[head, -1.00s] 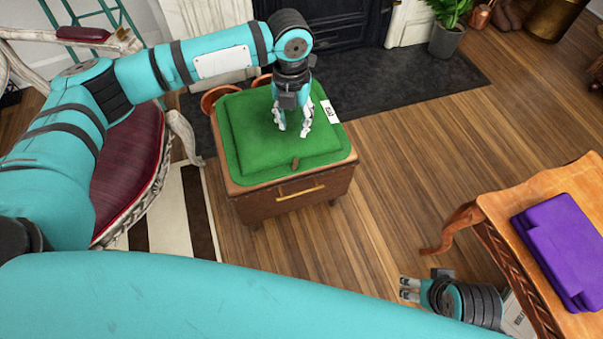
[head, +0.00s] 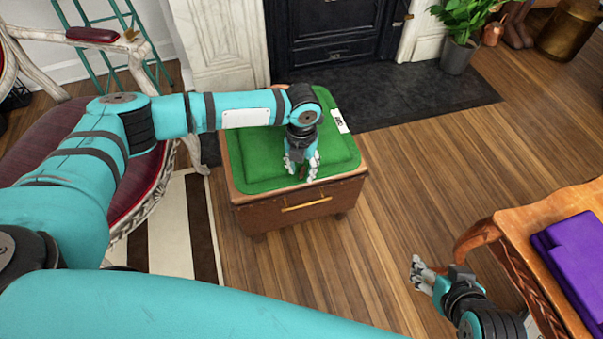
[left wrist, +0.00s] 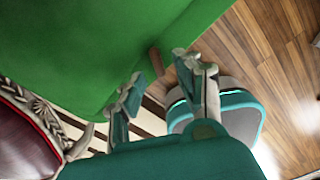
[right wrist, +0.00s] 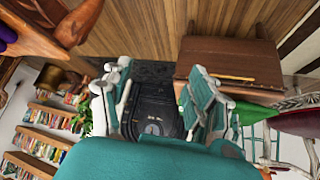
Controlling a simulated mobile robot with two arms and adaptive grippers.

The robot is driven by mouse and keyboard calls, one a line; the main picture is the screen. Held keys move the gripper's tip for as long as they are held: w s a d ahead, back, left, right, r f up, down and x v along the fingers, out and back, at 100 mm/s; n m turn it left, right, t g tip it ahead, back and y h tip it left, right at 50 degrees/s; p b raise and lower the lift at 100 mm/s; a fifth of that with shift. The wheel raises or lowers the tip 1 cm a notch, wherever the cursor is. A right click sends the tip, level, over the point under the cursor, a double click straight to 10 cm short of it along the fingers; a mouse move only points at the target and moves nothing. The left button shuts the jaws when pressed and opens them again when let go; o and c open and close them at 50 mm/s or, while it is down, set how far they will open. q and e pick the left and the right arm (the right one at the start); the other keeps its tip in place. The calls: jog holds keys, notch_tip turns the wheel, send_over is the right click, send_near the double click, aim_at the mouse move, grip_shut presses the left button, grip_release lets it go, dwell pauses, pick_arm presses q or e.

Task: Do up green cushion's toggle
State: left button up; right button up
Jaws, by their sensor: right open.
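The green cushion (head: 258,156) lies on a green mat (head: 240,182) on top of a brown chest. It fills the upper left of the left wrist view (left wrist: 90,50). Its small brown toggle (left wrist: 155,61) shows at the cushion's front edge; in the head view it is mostly hidden by my left gripper. My left gripper (head: 301,176) is over the cushion's front edge, pointing down. My right gripper (head: 418,275) is open and empty (right wrist: 165,85), beside the wooden table.
The brown chest (head: 270,215) has a gold handle. A white tag (head: 339,121) lies at the mat's right edge. A purple folded item (head: 575,250) is on the wooden table (head: 515,225) at right. A red chair (head: 60,145) stands left. The floor between chest and table is clear.

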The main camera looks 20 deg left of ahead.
pick_arm(q)
jog(key=shift+f, duration=1)
pick_arm(e)
jog(key=shift+w+a+r+t, duration=0.25)
jog(key=shift+w+r+t, duration=0.15)
jog(key=shift+w, duration=0.25)
jog(key=shift+w+a+r+t, duration=0.2)
jog(key=shift+w+r+t, duration=0.2)
jog(key=shift+w, duration=0.25)
pick_arm(q)
jog(key=shift+c, duration=0.2)
grip_shut()
